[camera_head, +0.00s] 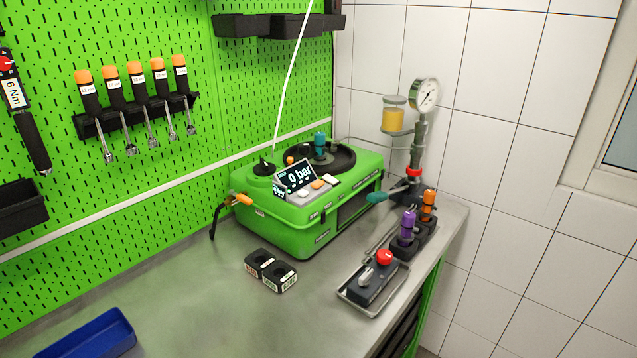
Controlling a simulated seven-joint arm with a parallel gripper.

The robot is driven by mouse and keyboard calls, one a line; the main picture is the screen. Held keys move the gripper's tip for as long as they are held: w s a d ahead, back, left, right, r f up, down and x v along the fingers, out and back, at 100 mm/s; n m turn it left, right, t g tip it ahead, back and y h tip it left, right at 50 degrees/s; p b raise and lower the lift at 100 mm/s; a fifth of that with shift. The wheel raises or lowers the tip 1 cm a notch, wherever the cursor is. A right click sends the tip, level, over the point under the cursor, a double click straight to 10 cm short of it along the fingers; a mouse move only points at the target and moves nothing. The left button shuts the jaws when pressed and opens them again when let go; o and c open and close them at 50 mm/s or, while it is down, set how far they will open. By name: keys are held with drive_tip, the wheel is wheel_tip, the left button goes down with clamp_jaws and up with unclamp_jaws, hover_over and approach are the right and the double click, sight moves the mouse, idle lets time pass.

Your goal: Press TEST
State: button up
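The green pump testbench (285,232) stands on the grey worktop against the green pegboard. Its tilted black display (296,177) reads "0 bar". Small controls sit in front of and beside the display, among them an orange one (317,184) and a pale one (303,193). Their labels are too small to read, so I cannot tell which is TEST. A round dark recess on top holds a teal-topped part (320,143). My gripper is not in view.
A metal tray (345,297) at the right front holds a dark box with a red knob (384,257). Purple (408,225) and orange (428,203) handled parts stand behind it. Two black blocks (271,270) lie before the testbench. A blue bin (95,335) is front left; the worktop between is clear.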

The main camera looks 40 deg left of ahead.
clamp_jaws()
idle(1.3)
